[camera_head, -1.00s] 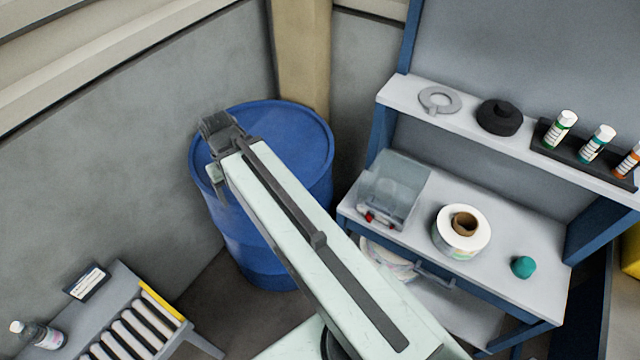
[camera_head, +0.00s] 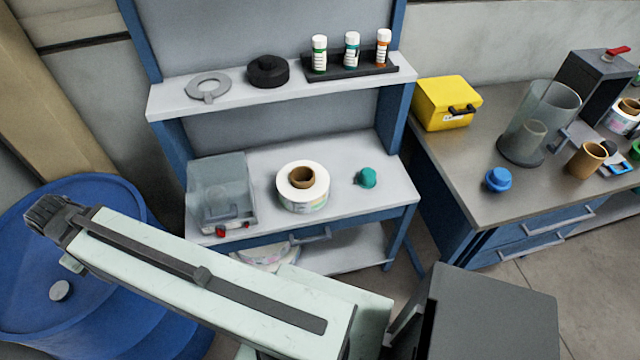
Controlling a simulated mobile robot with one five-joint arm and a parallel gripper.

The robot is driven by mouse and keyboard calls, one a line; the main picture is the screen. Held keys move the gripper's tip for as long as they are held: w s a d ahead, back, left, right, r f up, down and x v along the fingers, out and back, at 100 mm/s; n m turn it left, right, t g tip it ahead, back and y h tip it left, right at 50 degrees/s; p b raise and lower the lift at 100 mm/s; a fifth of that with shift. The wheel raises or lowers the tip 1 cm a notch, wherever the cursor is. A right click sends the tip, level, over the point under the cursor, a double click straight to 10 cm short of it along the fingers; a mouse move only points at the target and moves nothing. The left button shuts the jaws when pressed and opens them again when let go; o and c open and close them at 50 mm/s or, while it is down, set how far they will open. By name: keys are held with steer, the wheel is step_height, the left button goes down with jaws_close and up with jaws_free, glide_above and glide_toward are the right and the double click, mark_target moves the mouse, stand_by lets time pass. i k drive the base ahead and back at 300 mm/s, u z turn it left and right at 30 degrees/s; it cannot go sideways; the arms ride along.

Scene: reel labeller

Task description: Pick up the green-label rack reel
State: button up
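A white label reel (camera_head: 303,188) with a brown core lies on the middle bench; its side print is too small to read. More white reel edges (camera_head: 268,257) show on the shelf below, partly hidden by my arm. Another reel (camera_head: 625,118) with some green shows at the far right edge. A black rack (camera_head: 350,68) on the upper shelf holds upright white-capped bottles with green (camera_head: 319,55), teal and orange labels. My gripper (camera_head: 45,212) is at the far left, over the blue drum and far from all of these; whether its fingers are open is unclear.
The blue drum (camera_head: 100,188) stands under my gripper. A clear bin (camera_head: 222,190) and a teal knob-like object (camera_head: 367,178) flank the bench reel. A yellow box (camera_head: 446,102), clear cylinder (camera_head: 540,120) and blue cap (camera_head: 498,180) stand on the right-hand counter.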

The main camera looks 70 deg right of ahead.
mark_target(297, 197)
steer(key=z, duration=1.95)
